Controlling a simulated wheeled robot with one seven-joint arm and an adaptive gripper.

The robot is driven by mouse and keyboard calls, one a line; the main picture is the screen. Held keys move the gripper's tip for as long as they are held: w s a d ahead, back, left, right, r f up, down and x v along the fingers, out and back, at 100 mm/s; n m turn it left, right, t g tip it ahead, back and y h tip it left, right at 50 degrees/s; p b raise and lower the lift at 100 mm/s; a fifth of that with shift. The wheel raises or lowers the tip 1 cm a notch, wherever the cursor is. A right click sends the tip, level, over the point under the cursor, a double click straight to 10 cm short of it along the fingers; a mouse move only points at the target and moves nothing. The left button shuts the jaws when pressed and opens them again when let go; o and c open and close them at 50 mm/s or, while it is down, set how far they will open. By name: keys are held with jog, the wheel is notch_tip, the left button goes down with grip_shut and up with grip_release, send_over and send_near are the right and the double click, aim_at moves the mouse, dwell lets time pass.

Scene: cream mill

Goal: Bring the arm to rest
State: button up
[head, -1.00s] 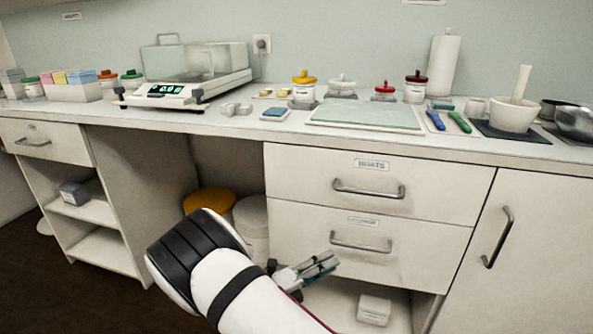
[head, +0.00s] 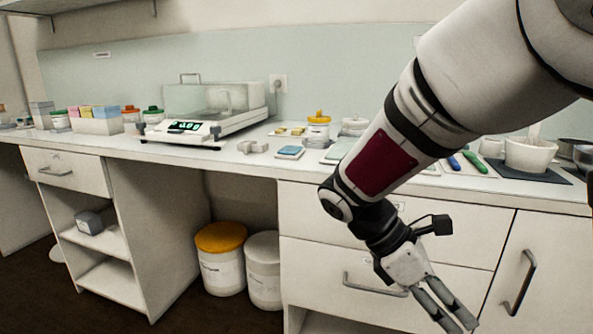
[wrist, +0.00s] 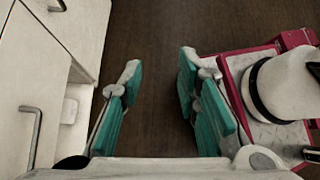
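My arm comes down from the upper right of the head view, in front of the counter and drawers. My gripper (head: 455,318) hangs at its end, pointing down in front of the lower drawer, with nothing visible held in it. In the wrist view my gripper (wrist: 158,68) has its two teal-padded fingers well apart, with only dark floor between them. It is open and empty.
The white counter (head: 235,163) carries a balance (head: 185,130), jars and a mortar (head: 528,155). Drawers (head: 330,255) stand behind my gripper. A yellow-lidded bucket (head: 221,275) stands under the counter. Dark floor (wrist: 150,30) is clear between cabinet and my base.

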jog(key=s+a+r+m+t+y, duration=0.2)
jog(key=s+m+y, duration=0.2)
jog(key=s+m, duration=0.55)
jog(key=s+a+r+m+t+y, duration=0.25)
jog(key=s+m+y, duration=0.35)
jog(key=s, duration=0.6)
notch_tip(320, 180, up, 30)
jog(key=t+h+p, duration=0.1)
jog(key=t+p, duration=0.2)
jog(key=p, duration=2.6)
jog(key=shift+w+d, duration=0.15)
jog(key=shift+d, duration=0.2)
